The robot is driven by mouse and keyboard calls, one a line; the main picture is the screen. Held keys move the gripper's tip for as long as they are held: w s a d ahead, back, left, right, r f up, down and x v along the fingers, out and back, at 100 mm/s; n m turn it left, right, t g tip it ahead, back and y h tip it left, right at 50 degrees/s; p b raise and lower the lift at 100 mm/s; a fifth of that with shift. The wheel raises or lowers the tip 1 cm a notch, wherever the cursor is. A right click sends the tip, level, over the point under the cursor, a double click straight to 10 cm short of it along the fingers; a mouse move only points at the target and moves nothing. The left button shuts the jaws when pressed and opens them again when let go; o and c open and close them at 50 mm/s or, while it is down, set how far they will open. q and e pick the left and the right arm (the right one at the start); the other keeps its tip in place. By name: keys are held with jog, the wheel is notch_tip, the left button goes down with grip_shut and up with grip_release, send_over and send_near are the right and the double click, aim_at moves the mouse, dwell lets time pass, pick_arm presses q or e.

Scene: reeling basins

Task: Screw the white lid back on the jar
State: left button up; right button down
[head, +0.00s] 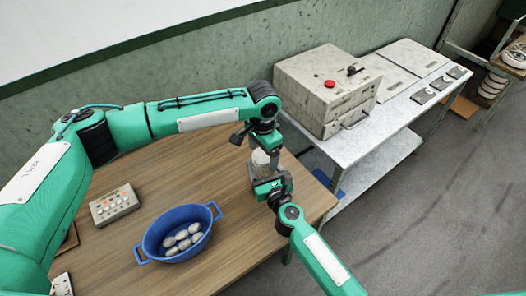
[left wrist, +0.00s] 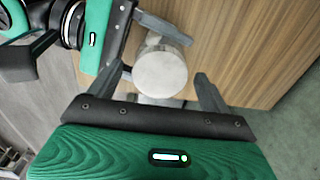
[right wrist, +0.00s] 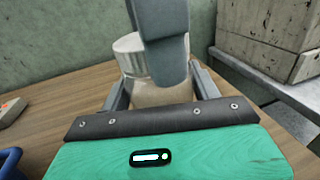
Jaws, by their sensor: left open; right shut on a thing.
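The jar (right wrist: 160,94) stands upright near the table's right end, its pale body between the fingers of my right gripper (head: 266,178), which is shut on it. The white lid (left wrist: 160,73) shows from above as a round disc in the left wrist view. In the right wrist view the lid (right wrist: 129,43) sits at the jar's top, partly hidden by a left finger. I cannot tell whether it is screwed tight. My left gripper (head: 260,145) is open above the jar, its fingers on either side of the lid with a visible gap on the right.
A blue basin (head: 147,243) with several pale cocoons stands on the wooden table (head: 228,240). A button box (head: 115,205) lies left of it. A metal bench (head: 375,140) with a grey machine (head: 325,85) stands to the right. The table's right edge is close to the jar.

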pick_arm(q)
notch_tip(320, 180, up, 12)
dwell(0.6)
pick_arm(e)
jog(key=shift+c, duration=1.3)
grip_release()
jog(key=b+v, duration=0.1)
jog(key=v, duration=1.1)
jog(key=shift+s+d+f+b, duration=0.1)
jog(key=shift+s+d+b, duration=0.05)
jog(key=shift+s+b, duration=0.25)
pick_arm(q)
jog(key=shift+f, duration=1)
pick_arm(e)
jog(key=shift+s+d, duration=0.2)
jog(key=shift+s, duration=0.25)
